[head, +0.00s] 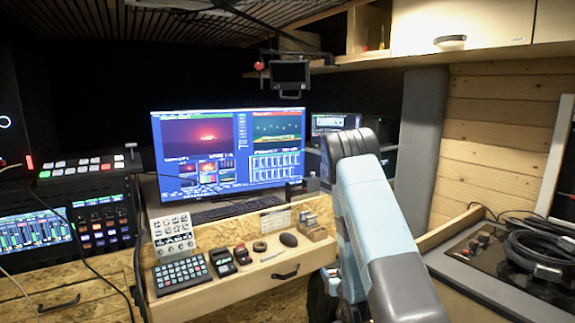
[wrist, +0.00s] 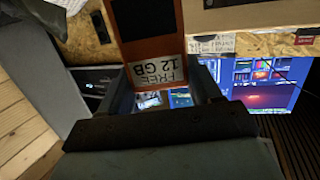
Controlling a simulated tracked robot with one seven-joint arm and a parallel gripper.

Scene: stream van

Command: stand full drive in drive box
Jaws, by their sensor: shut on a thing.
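In the wrist view, my gripper (wrist: 166,88) is shut on an orange drive (wrist: 123,22) with a dark face. A white label on it reads "FREE 12 GB", upside down in this view. The drive's far end runs out of the top of the picture. In the head view my arm rises at the right of centre. My fingertips and the held drive cannot be made out there. A small tan box with compartments (head: 313,228), which looks like the drive box, stands at the right end of the desk shelf. I cannot make out its contents.
On the shelf are a keypad (head: 181,273), a mouse (head: 288,240) and other small items. A large monitor (head: 228,150) and a keyboard (head: 235,208) stand behind. Coiled black cables (head: 543,248) lie on the right counter. A small screen (head: 289,74) hangs above.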

